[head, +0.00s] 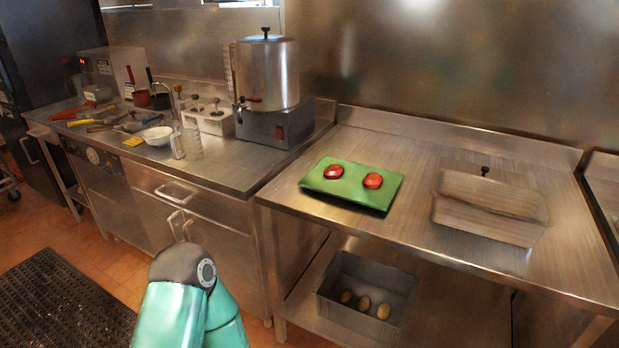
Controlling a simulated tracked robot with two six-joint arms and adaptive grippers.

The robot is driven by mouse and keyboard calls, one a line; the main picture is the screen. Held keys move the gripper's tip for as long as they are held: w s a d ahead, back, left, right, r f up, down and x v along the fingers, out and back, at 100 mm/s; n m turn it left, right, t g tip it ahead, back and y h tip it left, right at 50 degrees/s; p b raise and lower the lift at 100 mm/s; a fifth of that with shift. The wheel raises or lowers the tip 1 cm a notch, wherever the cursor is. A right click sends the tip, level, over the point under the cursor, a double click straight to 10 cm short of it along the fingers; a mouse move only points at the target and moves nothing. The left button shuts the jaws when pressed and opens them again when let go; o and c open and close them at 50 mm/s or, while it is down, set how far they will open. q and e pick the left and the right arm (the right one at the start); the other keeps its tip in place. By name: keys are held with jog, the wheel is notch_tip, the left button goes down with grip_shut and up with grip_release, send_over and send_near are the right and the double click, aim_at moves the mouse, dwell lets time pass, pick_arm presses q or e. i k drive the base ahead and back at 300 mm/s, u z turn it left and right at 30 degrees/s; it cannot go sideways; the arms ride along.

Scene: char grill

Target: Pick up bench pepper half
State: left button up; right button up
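Two red pepper halves lie apart on a green board on the steel bench. The left pepper half (333,171) is near the board's upper left, and the right pepper half (373,181) is near its middle right. The green board (350,194) lies flat towards the bench's left side. Part of one of my arms, teal with a dark joint, shows at the lower middle, well in front of and below the board. Neither of my grippers shows in the head view.
A lidded steel container (488,210) stands on the bench right of the board. A grey crate (365,300) with several potato-like items sits on the shelf below. The left counter holds a large steel boiler (267,75), a white bowl (157,135) and utensils. Bench surface around the board is bare.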

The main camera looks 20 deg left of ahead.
aim_at(334, 172)
jog(key=u, duration=0.85)
jog(key=k, duration=0.9)
jog(key=u, duration=1.35)
jog(key=i, duration=1.4)
jog(key=z, duration=1.05)
jog(key=i, duration=1)
jog(key=z, duration=0.75)
jog(key=k, duration=0.75)
jog(key=z, duration=0.2)
jog(key=i, duration=0.6)
